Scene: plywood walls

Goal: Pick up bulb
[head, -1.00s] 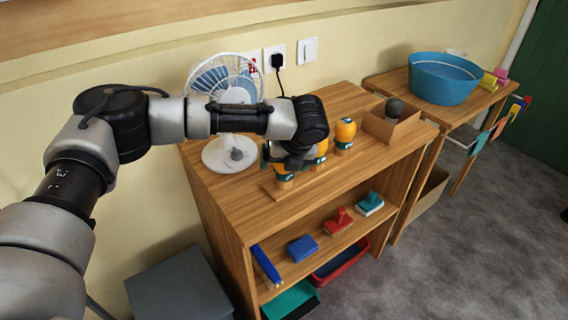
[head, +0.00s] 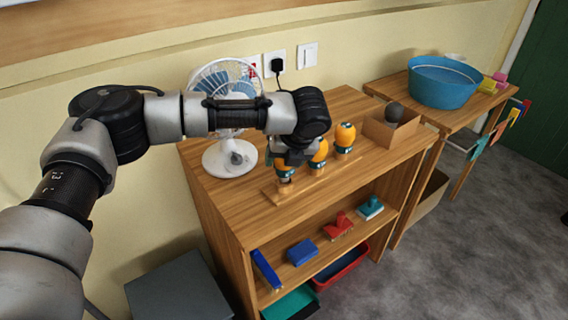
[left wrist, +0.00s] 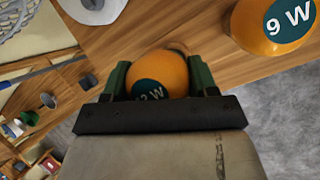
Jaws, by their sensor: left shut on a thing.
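My left gripper (head: 287,158) is shut on an orange bulb (head: 284,166) at the left end of a row on a wooden strip (head: 272,195). A metallic base shows under this bulb, just above the strip; I cannot tell if it is fully clear. In the left wrist view this bulb (left wrist: 161,74) sits between the green fingers, its teal label partly hidden, reading "2 W" at its end. A middle orange bulb (head: 319,153) and a right one (head: 345,136) stand upright beside it. In the left wrist view a neighbouring bulb (left wrist: 275,25) reads "9 W". My right gripper is not in view.
A white fan (head: 229,157) stands left of the bulbs on the wooden shelf unit (head: 230,212). An open cardboard box (head: 390,130) with a dark ball is at the right. A blue tub (head: 442,86) stands on a farther table. Brushes and blocks lie on the lower shelf.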

